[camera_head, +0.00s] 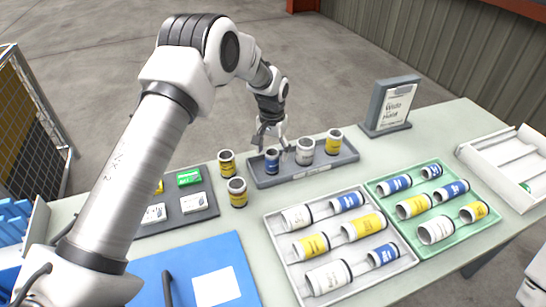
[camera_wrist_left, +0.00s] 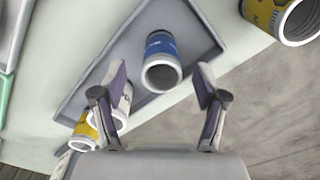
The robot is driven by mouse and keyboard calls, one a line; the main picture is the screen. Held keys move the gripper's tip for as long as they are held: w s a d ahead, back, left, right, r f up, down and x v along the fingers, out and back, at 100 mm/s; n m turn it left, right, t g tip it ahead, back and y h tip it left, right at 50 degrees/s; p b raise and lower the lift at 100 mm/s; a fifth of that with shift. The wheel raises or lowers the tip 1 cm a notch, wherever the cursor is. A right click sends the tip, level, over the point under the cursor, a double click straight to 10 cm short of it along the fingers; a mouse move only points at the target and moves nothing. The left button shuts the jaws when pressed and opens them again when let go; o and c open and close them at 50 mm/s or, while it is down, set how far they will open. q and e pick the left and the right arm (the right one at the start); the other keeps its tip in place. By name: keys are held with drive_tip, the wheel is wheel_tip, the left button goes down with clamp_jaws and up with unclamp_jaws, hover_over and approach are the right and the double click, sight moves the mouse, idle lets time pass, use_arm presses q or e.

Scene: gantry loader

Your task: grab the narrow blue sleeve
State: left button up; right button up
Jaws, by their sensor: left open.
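A narrow blue sleeve (camera_head: 271,162) stands upright at the left end of a grey tray (camera_head: 318,171). In the left wrist view, the blue sleeve (camera_wrist_left: 161,47) shows its white rim and open top between and beyond the finger tips. My left gripper (camera_head: 272,143) is open and empty, pointing down just above and behind that sleeve. I see no contact with it. In the left wrist view, the left gripper (camera_wrist_left: 162,82) has its fingers spread wide. One finger partly hides a white sleeve (camera_wrist_left: 125,100). My right gripper is not in view.
A white sleeve (camera_head: 304,153) and a yellow one (camera_head: 333,143) stand in the same tray. Two yellow sleeves, (camera_head: 227,165) and (camera_head: 238,193), stand left of it. White (camera_head: 339,283) and green (camera_head: 428,250) trays hold lying sleeves. A sign (camera_head: 391,105) stands behind.

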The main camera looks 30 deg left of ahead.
sight(272, 161)
use_arm(q)
drive_tip(key=f, duration=0.3)
drive_tip(key=f+p, duration=0.1)
drive_tip(key=f, duration=0.1)
drive_tip(key=shift+w+a+f, duration=0.15)
drive_tip(key=shift+w+a, duration=0.05)
drive_tip(key=shift+w, duration=0.05)
drive_tip(key=shift+s+d+r, duration=0.1)
drive_tip(key=shift+s+r, duration=0.05)
drive_tip(key=shift+r, duration=0.05)
drive_tip(key=shift+c, duration=1)
clamp_jaws()
drive_tip(key=shift+r, duration=0.1)
